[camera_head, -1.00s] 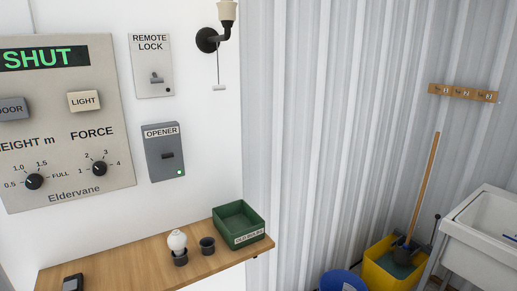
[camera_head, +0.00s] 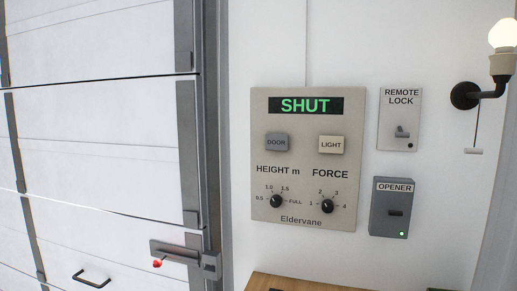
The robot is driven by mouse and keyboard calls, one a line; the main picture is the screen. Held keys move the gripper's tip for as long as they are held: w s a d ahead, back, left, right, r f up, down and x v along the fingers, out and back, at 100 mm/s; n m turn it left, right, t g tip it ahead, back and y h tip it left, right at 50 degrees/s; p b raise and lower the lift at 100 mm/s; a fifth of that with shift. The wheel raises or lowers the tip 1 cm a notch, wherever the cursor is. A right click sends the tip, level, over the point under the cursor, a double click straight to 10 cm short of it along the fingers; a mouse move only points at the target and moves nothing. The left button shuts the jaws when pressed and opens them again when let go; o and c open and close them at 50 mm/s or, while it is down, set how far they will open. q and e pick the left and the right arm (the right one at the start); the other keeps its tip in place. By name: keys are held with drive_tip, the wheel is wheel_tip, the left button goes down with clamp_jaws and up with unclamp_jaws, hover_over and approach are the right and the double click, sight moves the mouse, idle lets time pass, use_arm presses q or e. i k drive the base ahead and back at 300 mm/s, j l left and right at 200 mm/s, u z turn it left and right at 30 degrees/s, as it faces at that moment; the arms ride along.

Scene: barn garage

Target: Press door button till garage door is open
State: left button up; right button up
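The grey DOOR button (camera_head: 277,142) is on the upper left of the wall control panel (camera_head: 262,215). The panel's display (camera_head: 305,105) reads SHUT in green. The white garage door (camera_head: 95,135) fills the left of the view and its visible part is closed. A latch (camera_head: 180,252) with a red piece (camera_head: 157,263) on it sits at the door's right edge. A black handle (camera_head: 91,279) is low on the door. Neither of my grippers shows in the head view.
A LIGHT button (camera_head: 331,144) is right of the DOOR button. HEIGHT (camera_head: 276,201) and FORCE (camera_head: 327,206) knobs are below. A REMOTE LOCK switch (camera_head: 402,131) and an OPENER box (camera_head: 392,220) with a green light are to the right. A wooden shelf (camera_head: 290,284) juts out below; a lit lamp (camera_head: 502,34) is at right.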

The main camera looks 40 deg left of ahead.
sight(274, 141)
drive_tip(key=u, duration=1.1)
